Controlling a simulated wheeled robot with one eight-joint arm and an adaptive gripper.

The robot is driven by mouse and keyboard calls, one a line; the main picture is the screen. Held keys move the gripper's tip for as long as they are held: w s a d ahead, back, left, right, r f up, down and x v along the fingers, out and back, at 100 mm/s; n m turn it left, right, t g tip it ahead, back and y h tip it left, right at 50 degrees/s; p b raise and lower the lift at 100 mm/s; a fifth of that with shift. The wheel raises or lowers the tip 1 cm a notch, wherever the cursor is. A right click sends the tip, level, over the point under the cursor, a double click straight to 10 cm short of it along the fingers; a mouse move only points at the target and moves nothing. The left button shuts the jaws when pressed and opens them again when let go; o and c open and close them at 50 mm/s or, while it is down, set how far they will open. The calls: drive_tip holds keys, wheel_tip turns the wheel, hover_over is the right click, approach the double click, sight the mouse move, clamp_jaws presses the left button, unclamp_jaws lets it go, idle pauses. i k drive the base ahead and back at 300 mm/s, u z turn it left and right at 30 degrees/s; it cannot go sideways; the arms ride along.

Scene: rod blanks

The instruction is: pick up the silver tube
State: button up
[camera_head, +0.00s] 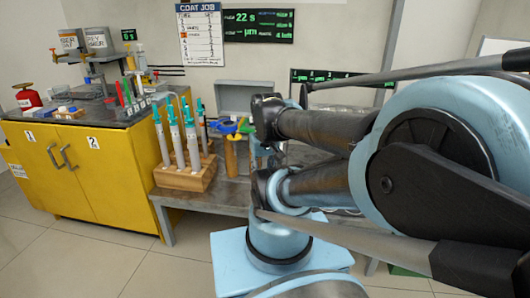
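No thing stands out for certain as the silver tube. Several grey, tube-like tools with teal tops (176,145) stand upright in a wooden block (186,178) on the low bench, left of my arm. My arm fills the right half of the view and reaches toward the bench. The black part at its far end (266,117) may be my gripper, but the fingers cannot be made out.
A yellow cabinet (75,165) with a dark top stands at the left, holding a red can (27,96) and racks. The floor at lower left is clear.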

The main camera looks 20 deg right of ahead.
sight(191, 137)
drive_tip(key=u, duration=0.9)
drive_tip(key=k, duration=0.7)
drive_tip(key=z, duration=0.6)
drive_tip(key=i, duration=1)
